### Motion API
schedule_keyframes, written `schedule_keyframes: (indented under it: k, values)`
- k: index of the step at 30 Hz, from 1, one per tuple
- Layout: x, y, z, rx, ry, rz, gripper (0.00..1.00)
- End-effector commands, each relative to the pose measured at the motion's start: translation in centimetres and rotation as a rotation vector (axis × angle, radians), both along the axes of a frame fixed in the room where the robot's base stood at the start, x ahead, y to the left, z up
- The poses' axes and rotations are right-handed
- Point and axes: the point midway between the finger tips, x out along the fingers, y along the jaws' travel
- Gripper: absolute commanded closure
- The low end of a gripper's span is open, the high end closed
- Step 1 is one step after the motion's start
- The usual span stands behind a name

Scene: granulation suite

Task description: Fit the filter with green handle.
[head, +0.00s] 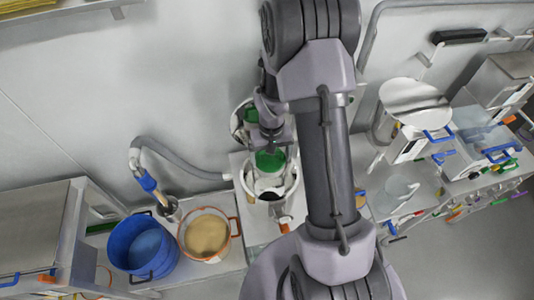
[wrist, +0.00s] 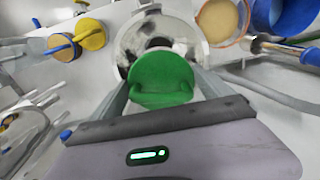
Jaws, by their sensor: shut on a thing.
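The filter with green handle shows in the head view (head: 270,160) as a green round piece, and in the wrist view (wrist: 162,75) as a green disc with a raised grip. My gripper (head: 271,143) is shut on the green handle, with a finger on either side of it in the wrist view (wrist: 163,92). A pale round metal bowl (head: 290,188) lies beneath and around the green piece in the head view; its rim also shows beyond the filter in the wrist view (wrist: 196,40). I cannot tell whether the filter touches the bowl. The filter's underside is hidden.
A blue bucket (head: 130,250) and an orange-rimmed container of tan powder (head: 207,234) stand left of the bowl. A grey hose (head: 185,165) with a blue end runs behind them. Equipment with blue handles (head: 480,140) crowds the right. My arm hides part of the bench.

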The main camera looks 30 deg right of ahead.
Motion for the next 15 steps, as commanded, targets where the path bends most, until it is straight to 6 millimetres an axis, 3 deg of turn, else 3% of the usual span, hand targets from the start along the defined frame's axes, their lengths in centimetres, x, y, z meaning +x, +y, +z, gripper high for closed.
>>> schedule_keyframes:
  k: [15]
  values:
    - [0.0, 0.0, -6.0, 0.0, 0.0, 0.0, 0.57]
